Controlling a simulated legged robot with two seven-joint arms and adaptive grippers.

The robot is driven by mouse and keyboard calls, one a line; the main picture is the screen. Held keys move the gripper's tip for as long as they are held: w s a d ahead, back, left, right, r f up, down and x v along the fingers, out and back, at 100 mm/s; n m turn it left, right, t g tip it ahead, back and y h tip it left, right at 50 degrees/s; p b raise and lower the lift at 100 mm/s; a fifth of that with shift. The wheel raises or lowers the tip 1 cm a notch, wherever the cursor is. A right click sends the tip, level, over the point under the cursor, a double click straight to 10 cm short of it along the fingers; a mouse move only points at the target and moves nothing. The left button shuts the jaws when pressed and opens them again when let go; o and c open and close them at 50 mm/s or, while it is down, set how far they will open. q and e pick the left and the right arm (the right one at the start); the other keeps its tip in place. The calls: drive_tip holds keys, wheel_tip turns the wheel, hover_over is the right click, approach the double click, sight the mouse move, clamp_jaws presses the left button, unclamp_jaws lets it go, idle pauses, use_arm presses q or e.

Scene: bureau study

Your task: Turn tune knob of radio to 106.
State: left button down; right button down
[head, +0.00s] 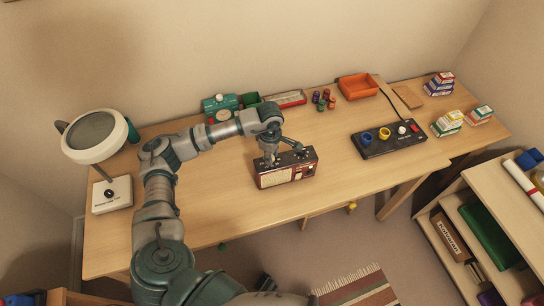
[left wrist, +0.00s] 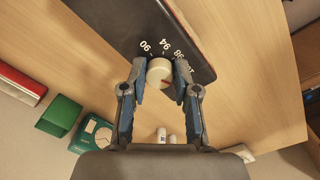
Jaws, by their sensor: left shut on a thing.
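The radio (head: 287,168), a dark red-brown box with a cream dial front, stands near the middle of the desk. My left gripper (head: 270,162) reaches down to its top from the left. In the left wrist view, the cream tune knob (left wrist: 159,70) sits on the dark panel beside white numbers 90, 94 and 98; a further mark is partly hidden by a finger. A small red mark shows on the knob's lower edge. Both fingers of the left gripper (left wrist: 160,75) are closed on the knob's opposite sides. My right gripper is not in view.
A black panel (head: 372,151) with coloured knobs lies right of the radio. An orange tray (head: 357,87) is at the back. The desk in front of the radio is clear.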

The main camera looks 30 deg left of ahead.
use_arm(q)
drive_tip(key=shift+m+b, duration=0.55)
drive_tip(key=shift+m, duration=0.95)
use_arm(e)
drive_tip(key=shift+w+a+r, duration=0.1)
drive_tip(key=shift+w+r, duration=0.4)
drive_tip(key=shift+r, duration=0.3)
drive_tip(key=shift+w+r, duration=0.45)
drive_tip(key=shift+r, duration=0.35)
use_arm(q)
drive_tip(key=c, duration=0.9)
unclamp_jaws()
drive_tip(key=shift+o, duration=0.2)
drive_tip(key=shift+r, duration=0.25)
wheel_tip(320, 180, up, 12)
drive_tip(key=shift+s+f, duration=0.2)
drive_tip(key=shift+f, duration=0.05)
drive_tip(key=shift+f, duration=0.1)
